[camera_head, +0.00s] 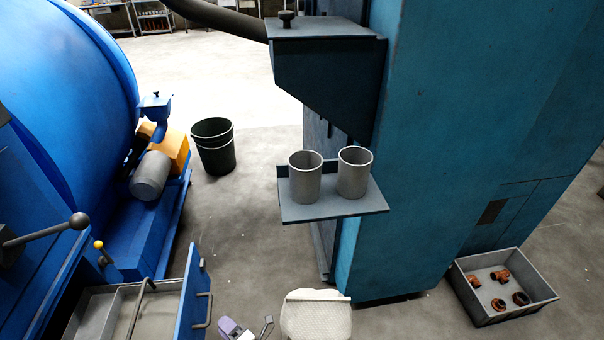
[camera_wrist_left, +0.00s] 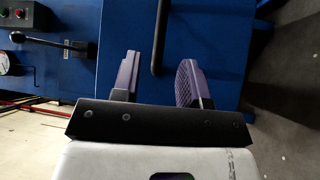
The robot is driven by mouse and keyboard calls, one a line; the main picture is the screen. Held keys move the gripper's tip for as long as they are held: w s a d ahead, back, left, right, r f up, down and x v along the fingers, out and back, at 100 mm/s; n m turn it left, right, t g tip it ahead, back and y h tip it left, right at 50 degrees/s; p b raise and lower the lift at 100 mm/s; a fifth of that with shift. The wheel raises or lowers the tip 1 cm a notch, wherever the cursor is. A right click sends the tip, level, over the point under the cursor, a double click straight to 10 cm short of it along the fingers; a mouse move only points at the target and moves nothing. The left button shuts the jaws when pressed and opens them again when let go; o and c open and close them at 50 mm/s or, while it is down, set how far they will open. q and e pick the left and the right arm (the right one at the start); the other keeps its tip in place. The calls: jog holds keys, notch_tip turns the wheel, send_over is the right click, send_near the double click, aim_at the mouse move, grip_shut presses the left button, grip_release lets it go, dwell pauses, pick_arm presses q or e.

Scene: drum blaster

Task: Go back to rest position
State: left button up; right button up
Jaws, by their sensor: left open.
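My left gripper (camera_head: 248,328) is low in the head view, just right of the blue drawer front (camera_head: 190,295). It is open and empty. Its two purple fingers also show in the left wrist view (camera_wrist_left: 158,82), spread apart in front of a blue panel. A dark bar handle (camera_wrist_left: 160,35) appears between the fingers in that view; in the head view the gripper looks apart from the drawer's handle (camera_head: 208,310). My right gripper is not in view.
The open drawer juts from the blue drum machine (camera_head: 60,90). Two grey cups (camera_head: 305,180) (camera_head: 354,175) stand on a shelf (camera_head: 335,208) of the teal cabinet (camera_head: 470,110). A grey bin (camera_head: 487,312) with several copper-coloured parts and a black bucket (camera_head: 214,148) stand on the floor.

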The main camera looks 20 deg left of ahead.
pick_arm(q)
jog(key=w+r+m+t+h+p, duration=0.5)
jog(key=r+m+t+p, duration=0.1)
jog(key=r+m+t, duration=0.35)
jog(key=d+r+m+t+h+p, duration=0.3)
jog(key=d+r+m+h+p, duration=0.3)
jog(key=d+r+m+h, duration=0.45)
jog(key=s+d+r+m+g+h+p, duration=0.5)
jog(key=s+m+g+h+p, duration=0.1)
jog(key=s+m, duration=0.35)
jog(key=s+r+m+g+y+p, duration=0.2)
jog(key=s+r+m+g+p, duration=0.45)
jog(key=s+r, duration=0.7)
notch_tip(320, 180, up, 34)
jog(key=s+n+p, duration=0.2)
jog(key=p, duration=3.5)
notch_tip(320, 180, down, 74)
jog(key=b, duration=7.4)
jog(key=shift+w+a+g+b, duration=0.2)
jog(key=shift+a+g+b, duration=0.1)
jog(key=shift+g, duration=0.1)
